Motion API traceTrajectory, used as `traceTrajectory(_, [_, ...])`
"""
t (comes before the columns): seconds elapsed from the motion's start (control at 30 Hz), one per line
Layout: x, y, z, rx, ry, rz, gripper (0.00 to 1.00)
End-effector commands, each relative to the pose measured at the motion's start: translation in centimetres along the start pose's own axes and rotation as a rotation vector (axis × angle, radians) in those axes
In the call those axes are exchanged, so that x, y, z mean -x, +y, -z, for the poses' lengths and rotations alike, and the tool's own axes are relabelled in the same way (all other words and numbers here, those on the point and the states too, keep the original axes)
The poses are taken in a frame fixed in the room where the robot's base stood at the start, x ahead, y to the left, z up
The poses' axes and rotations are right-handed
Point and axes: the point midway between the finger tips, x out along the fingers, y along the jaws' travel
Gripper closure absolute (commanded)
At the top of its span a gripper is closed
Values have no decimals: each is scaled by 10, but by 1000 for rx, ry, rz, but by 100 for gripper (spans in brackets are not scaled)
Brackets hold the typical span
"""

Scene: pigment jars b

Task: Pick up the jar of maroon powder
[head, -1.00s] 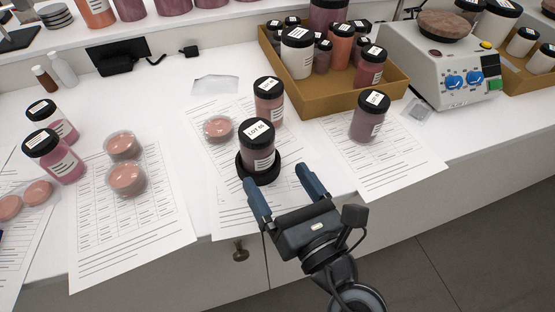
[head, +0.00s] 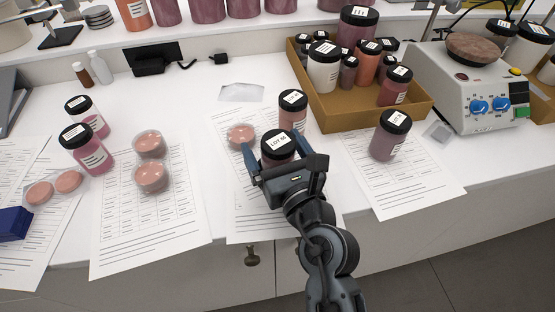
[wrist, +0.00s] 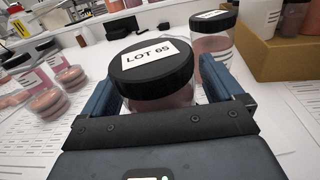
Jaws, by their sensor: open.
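A jar with a black lid labelled LOT 65 (head: 279,146) stands upright on the bench, its dusky reddish powder mostly hidden by my gripper in the head view. My gripper (head: 272,150) is open, with one blue finger on each side of this jar. In the wrist view the jar (wrist: 150,72) fills the space between the fingers, its lid tilted in the picture; I cannot tell whether the fingers touch it. A mauve-maroon jar (head: 386,142) stands on a sheet to the right. Which jar is the maroon one is hard to tell by colour.
A pinkish jar (head: 292,112) stands close behind the LOT 65 jar, and a clear pot (head: 240,136) lies to its left. A tan tray (head: 365,119) of jars and a white stirrer device (head: 470,95) are at the back right. Pink jars (head: 86,148) stand at left.

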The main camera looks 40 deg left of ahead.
Motion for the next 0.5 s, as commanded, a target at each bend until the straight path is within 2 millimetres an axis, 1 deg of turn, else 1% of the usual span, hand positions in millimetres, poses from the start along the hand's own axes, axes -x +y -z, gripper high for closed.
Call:
traceTrajectory(0.17, [0,0,0,0,0,0,6])
traceTrajectory(0.5, [0,0,0,0,0,1,38])
